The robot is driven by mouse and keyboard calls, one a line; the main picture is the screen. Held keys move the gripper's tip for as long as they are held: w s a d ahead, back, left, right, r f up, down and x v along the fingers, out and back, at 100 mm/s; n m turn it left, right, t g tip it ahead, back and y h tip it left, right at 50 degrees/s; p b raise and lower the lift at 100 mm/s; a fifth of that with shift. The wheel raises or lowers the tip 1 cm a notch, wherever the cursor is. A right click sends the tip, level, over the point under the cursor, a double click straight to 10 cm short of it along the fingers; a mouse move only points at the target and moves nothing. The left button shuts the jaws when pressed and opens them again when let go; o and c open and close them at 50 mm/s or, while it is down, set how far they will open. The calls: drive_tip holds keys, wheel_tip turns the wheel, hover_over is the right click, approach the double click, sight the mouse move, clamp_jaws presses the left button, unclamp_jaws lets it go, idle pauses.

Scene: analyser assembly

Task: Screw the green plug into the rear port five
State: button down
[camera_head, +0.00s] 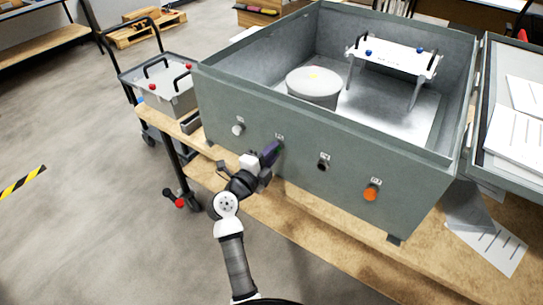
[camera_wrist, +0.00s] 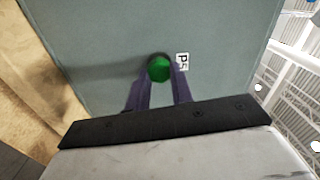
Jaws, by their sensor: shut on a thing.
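The green plug (camera_wrist: 159,68) sits at the port beside the label P5 (camera_wrist: 182,62) on the grey-green analyser wall. My gripper (camera_wrist: 160,84) is shut on the plug, with a purple finger on each side of it. In the head view my gripper (camera_head: 272,152) reaches the near wall of the analyser box (camera_head: 300,150) at the second port from the left.
On the same wall are a white plug (camera_head: 238,129) at left, a dark port (camera_head: 323,164) and an orange plug (camera_head: 371,193) at right. The box stands on a wooden bench (camera_head: 330,240). A cart (camera_head: 150,75) stands at left. Open floor lies at lower left.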

drive_tip(key=shift+w+a+m+b, duration=0.15)
drive_tip(key=shift+m+b, duration=0.9)
drive_tip(key=shift+m, duration=1.6)
drive_tip(key=shift+s+a+m+b, duration=0.2)
drive_tip(key=shift+m+b, duration=0.85)
drive_tip(key=shift+m, duration=1.6)
drive_tip(key=shift+f, duration=0.1)
drive_tip(key=shift+w+m+b, duration=0.2)
drive_tip(key=shift+m+b, duration=1.85)
drive_tip(key=shift+m, duration=1.15)
drive_tip(key=c, duration=1.2)
unclamp_jaws()
